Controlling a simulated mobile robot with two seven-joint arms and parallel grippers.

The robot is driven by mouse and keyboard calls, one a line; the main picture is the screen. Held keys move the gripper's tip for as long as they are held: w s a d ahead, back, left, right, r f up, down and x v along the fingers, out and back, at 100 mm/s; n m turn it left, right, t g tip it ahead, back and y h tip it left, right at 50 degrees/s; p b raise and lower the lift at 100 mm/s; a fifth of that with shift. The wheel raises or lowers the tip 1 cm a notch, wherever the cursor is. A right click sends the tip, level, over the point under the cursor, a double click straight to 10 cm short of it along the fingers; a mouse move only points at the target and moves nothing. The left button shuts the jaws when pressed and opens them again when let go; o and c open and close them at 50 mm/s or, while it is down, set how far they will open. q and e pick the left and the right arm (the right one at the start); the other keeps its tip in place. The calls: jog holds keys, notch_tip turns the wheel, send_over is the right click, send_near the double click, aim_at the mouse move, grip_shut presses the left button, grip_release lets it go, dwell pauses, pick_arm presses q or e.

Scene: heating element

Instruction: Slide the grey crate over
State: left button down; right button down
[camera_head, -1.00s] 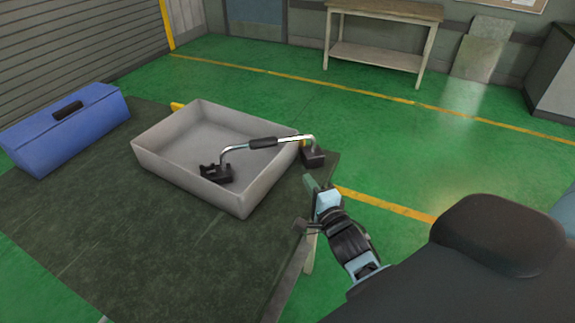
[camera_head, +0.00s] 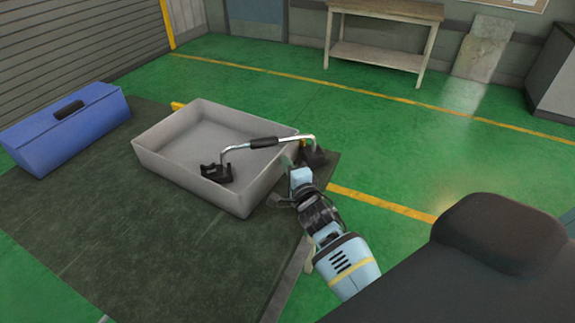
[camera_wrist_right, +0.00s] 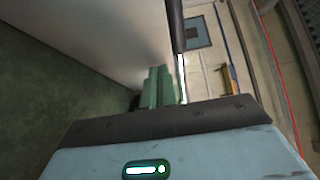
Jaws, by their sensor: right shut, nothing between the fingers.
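The grey crate (camera_head: 190,180) is an open shallow box on the dark green mat of the table. My right gripper (camera_head: 288,163) is at the crate's right wall, with its arm coming in from the lower right. Its fingers are shut and empty. In the right wrist view the closed green fingers (camera_wrist_right: 158,86) are close beside a pale wall of the crate (camera_wrist_right: 95,40); I cannot tell whether they touch it. My left gripper is not in view.
A chrome bar with a black grip (camera_head: 264,143) spans the crate's right wall, one black end inside, the other outside near my right gripper. A blue toolbox (camera_head: 65,125) sits at the left. The mat (camera_head: 110,235) in front of the crate is clear.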

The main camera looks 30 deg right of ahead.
jog(key=shift+w+a+f, duration=0.1)
jog(key=shift+w+a, duration=0.3)
jog(key=shift+w, duration=0.15)
jog(key=shift+w+a, duration=0.25)
jog(key=shift+w, duration=0.15)
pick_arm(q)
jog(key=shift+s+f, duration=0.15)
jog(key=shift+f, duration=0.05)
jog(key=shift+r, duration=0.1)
pick_arm(e)
jog(key=shift+s, duration=0.1)
